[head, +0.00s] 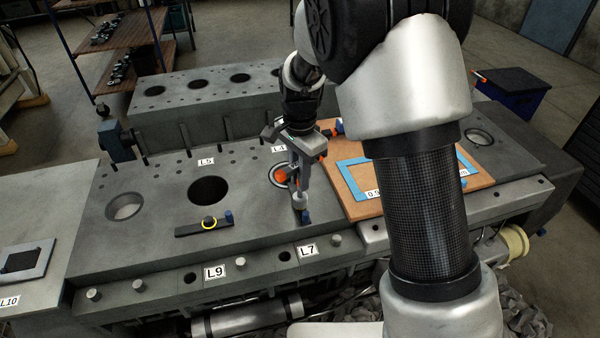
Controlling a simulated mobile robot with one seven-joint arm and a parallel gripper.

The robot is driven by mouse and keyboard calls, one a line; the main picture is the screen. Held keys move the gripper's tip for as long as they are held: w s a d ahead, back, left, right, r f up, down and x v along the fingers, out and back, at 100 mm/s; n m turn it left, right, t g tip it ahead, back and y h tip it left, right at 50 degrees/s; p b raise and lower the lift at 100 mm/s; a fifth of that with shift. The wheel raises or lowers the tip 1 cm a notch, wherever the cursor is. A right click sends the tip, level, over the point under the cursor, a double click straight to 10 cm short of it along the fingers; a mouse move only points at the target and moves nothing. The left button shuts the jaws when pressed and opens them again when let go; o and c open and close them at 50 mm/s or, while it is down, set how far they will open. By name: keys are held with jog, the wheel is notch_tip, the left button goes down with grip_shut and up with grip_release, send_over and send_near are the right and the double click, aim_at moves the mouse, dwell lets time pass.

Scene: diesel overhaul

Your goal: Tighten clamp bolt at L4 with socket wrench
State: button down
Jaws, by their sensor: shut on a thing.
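My gripper (300,158) is shut on the socket wrench (300,190), above the engine deck near the label L4 (279,149). The wrench shows orange parts and hangs roughly upright, with its silver socket end low. Beside and below the socket is a small dark piece with a blue part (306,216); it may belong to the clamp at L4. The clamp bolt itself is hidden, and I cannot tell whether the socket sits on it. A round bore with a light rim (273,180) is partly hidden behind the wrench.
A dark bar (190,231) with a yellow-ringed bolt and a blue part lies left on the deck. A wooden board (360,210) with a blue frame is at right, partly behind my arm. Labels L5, L7 and L9 mark the block.

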jog(key=m+p, duration=0.1)
jog(key=m, duration=0.3)
jog(key=m+p, duration=0.1)
jog(key=m, duration=0.1)
jog(key=shift+r+m+p, duration=0.25)
jog(key=shift+m+p, duration=0.05)
jog(key=shift+f+m, duration=0.3)
jog(key=shift+m, duration=0.6)
jog(key=m, duration=1)
jog(key=shift+n, duration=0.3)
jog(key=c, duration=2.4)
grip_release()
grip_shut()
jog(key=shift+r, duration=0.1)
